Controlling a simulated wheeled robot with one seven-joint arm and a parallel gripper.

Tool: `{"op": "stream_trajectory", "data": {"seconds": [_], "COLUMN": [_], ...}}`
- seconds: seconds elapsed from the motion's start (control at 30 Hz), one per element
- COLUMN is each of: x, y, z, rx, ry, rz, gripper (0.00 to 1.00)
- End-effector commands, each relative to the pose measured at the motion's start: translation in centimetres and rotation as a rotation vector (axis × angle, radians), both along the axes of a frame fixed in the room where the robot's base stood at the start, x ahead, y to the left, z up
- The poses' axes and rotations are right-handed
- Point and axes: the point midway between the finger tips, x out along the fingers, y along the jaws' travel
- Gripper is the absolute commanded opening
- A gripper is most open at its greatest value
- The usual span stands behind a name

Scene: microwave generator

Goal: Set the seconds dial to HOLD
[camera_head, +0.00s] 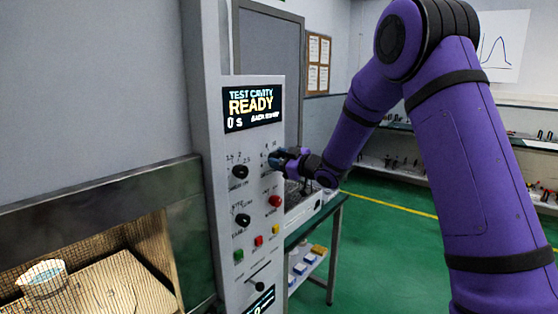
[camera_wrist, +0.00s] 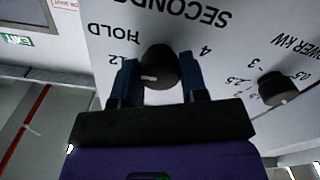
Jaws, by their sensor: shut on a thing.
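The black round seconds dial (camera_wrist: 160,64) is on the white panel, upside down in the wrist view. HOLD is printed at its upper left, 12 to its left and 4 to its right. A short white mark shows at the lower left of its face; which label it points at is hard to tell. My gripper (camera_wrist: 160,84) has a blue finger on each side of the dial and is shut on it. In the head view my gripper (camera_head: 274,158) is at the panel's upper right and hides the dial.
A power dial (camera_head: 239,171) is left of my gripper, and another black knob (camera_head: 243,220) is below that. A red button (camera_head: 275,201) is just below my gripper. The display (camera_head: 253,105) above reads READY and 0 s.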

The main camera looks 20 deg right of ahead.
Motion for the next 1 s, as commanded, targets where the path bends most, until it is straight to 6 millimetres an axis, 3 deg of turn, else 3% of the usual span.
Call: {"op": "stream_trajectory", "data": {"seconds": [0.5,1.0], "x": [-0.02,-0.02], "y": [-0.07,-0.04], "z": [-0.11,-0.13], "rx": [0.288,0.353], "ry": [0.212,0.260], "rz": [-0.001,-0.001], "gripper": [0.16,0.16]}}
